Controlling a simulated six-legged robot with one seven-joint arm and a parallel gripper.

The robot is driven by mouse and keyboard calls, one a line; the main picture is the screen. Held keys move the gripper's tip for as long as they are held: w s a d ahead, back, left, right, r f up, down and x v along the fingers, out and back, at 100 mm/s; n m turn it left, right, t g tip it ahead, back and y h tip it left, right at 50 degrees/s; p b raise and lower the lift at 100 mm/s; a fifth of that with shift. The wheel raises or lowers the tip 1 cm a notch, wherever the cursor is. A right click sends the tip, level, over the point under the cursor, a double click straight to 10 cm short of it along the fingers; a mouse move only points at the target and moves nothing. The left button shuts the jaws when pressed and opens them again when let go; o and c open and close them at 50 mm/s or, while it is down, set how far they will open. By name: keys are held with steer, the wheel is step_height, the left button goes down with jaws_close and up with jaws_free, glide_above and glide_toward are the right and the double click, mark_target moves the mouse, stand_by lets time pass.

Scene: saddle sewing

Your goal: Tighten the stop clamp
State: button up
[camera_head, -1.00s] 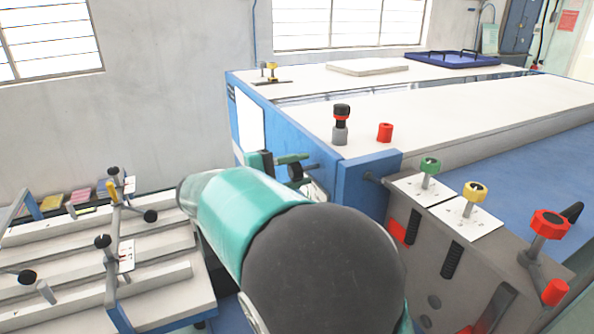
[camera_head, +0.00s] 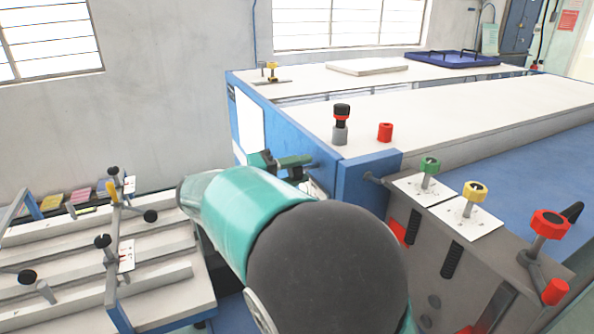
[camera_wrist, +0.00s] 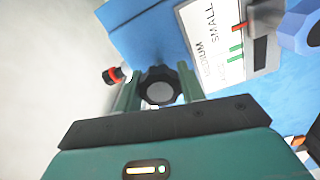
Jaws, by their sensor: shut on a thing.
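A black lobed knob, which looks like the stop clamp's knob (camera_wrist: 159,88), sits between the two green fingers of my gripper (camera_wrist: 158,75) in the wrist view. The fingers are shut on it. Beside it, a white scale card (camera_wrist: 212,45) reads SMALL and MEDIUM, with red and green marks by a grey block (camera_wrist: 264,32). In the head view my gripper (camera_head: 288,167) is at the blue end of the long table, partly hidden behind my arm. How tight the clamp is cannot be seen.
The long white-topped table (camera_head: 480,110) bears a red-and-black knob (camera_head: 342,115) and a red knob (camera_head: 385,132). A grey panel with green (camera_head: 430,165), yellow (camera_head: 475,190) and red knobs (camera_head: 550,223) stands at right. A low rack (camera_head: 160,285) with rails is at left.

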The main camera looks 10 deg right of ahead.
steer(key=shift+a, duration=0.15)
steer(key=o, duration=0.9)
steer(key=shift+o, duration=0.4)
steer(key=s+a, duration=0.2)
steer(key=a, duration=1.1)
steer(key=shift+s+a, duration=0.2)
steer(key=shift+s, duration=0.2)
